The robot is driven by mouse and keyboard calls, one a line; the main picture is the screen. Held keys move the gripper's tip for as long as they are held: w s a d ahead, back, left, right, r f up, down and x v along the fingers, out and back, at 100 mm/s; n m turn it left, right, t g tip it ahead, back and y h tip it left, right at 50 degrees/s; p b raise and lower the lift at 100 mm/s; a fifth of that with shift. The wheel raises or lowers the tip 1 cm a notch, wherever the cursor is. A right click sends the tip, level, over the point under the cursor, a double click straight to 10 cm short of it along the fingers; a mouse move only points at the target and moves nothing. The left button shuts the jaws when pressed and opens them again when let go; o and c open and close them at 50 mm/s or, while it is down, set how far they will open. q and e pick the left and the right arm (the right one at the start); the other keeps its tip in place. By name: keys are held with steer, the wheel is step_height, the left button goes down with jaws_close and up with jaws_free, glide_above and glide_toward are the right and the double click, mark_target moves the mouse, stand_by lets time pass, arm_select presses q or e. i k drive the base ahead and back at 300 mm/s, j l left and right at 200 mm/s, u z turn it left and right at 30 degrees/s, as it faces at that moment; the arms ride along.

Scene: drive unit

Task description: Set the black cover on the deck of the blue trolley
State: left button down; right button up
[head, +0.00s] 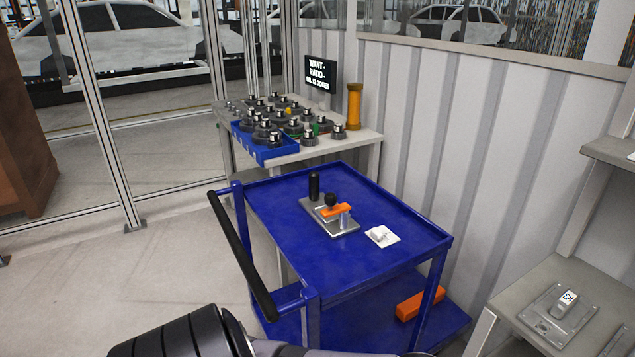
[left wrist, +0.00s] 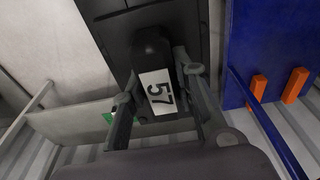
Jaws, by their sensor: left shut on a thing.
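In the left wrist view my left gripper (left wrist: 158,92) is shut on the black handle of the black cover (left wrist: 110,48). The handle carries a white label reading 57. The cover's dark plate spreads behind the handle, partly hidden by the fingers and cut by the top edge. The blue trolley (head: 285,215) stands in the middle of the head view; blue parts of it (left wrist: 247,45) show right of the cover in the left wrist view. My left gripper and the cover are outside the head view. My right gripper is in neither view.
On the deck sit a metal fixture with an orange bar (head: 338,211), a black post (head: 314,186) and a white card (head: 382,236). The deck's front left is bare. A black handlebar (head: 243,255) rises at left. A plate labelled 52 (head: 560,309) lies on the right bench.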

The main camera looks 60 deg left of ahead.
mark_target(347, 319)
steer(key=k+j+z, duration=0.1)
steer(key=k+j, duration=0.15)
steer(key=j, duration=0.3)
steer(key=k+j+z, duration=0.1)
steer(key=k+j, duration=0.2)
steer(key=j, duration=0.25)
steer(key=k+j+z, duration=0.1)
steer(key=k+j, duration=0.2)
steer(key=j, duration=0.2)
steer(key=k+j+z, duration=0.1)
steer(key=k+j, duration=0.25)
steer(key=j, duration=0.15)
